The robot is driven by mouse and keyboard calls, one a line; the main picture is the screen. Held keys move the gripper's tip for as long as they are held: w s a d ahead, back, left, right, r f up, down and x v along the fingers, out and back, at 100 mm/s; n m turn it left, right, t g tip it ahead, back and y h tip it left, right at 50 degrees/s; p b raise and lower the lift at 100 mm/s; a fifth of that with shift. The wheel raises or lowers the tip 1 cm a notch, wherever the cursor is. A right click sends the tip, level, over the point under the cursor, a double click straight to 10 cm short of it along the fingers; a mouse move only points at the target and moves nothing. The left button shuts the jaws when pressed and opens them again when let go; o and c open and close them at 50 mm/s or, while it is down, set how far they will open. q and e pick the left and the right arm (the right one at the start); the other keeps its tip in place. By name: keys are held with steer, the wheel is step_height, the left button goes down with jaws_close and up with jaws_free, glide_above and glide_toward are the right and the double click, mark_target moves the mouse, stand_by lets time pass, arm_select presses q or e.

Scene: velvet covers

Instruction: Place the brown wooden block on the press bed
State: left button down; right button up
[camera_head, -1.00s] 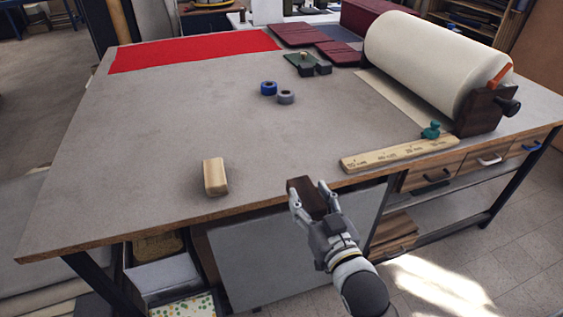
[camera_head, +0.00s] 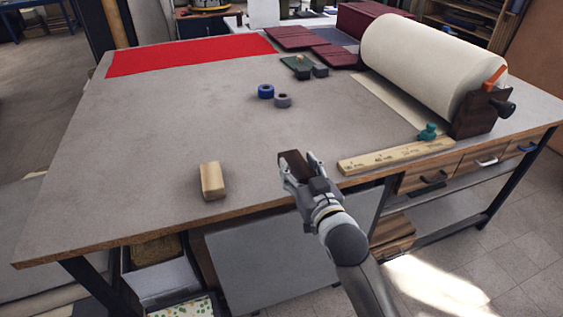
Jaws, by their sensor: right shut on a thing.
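A dark brown wooden block (camera_head: 292,161) is held between the fingers of my right gripper (camera_head: 299,163). The gripper is shut on it, above the front edge of the grey worktable (camera_head: 180,120), and its arm comes in from the lower right. Part of the block is hidden by the fingers. A pale wooden block (camera_head: 212,181) lies apart on the table, left of the gripper. I cannot tell which surface is the press bed. My left gripper is out of view.
A big cream roll (camera_head: 430,70) lies at the right, with a wooden ruler (camera_head: 385,158) and a teal item (camera_head: 428,132) in front. Blue tape (camera_head: 265,91) and grey tape (camera_head: 283,100) sit mid-table. Red cloth (camera_head: 190,55) and dark red covers (camera_head: 290,37) lie behind. The left-middle is clear.

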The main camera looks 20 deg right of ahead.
steer(key=w+f, duration=0.1)
steer(key=w, duration=0.2)
steer(key=w+f, duration=0.2)
steer(key=w, duration=0.1)
steer(key=w+f, duration=0.1)
steer(key=w, duration=0.2)
steer(key=shift+a+f, duration=0.15)
steer(key=shift+f, duration=0.1)
steer(key=w+f, duration=0.1)
steer(key=w+p, duration=0.1)
steer(key=shift+w+f, duration=0.35)
steer(key=shift+s, duration=0.1)
steer(key=shift+f, duration=0.15)
steer(key=shift+f, duration=0.15)
steer(key=o, duration=1.1)
steer(key=shift+c, duration=0.2)
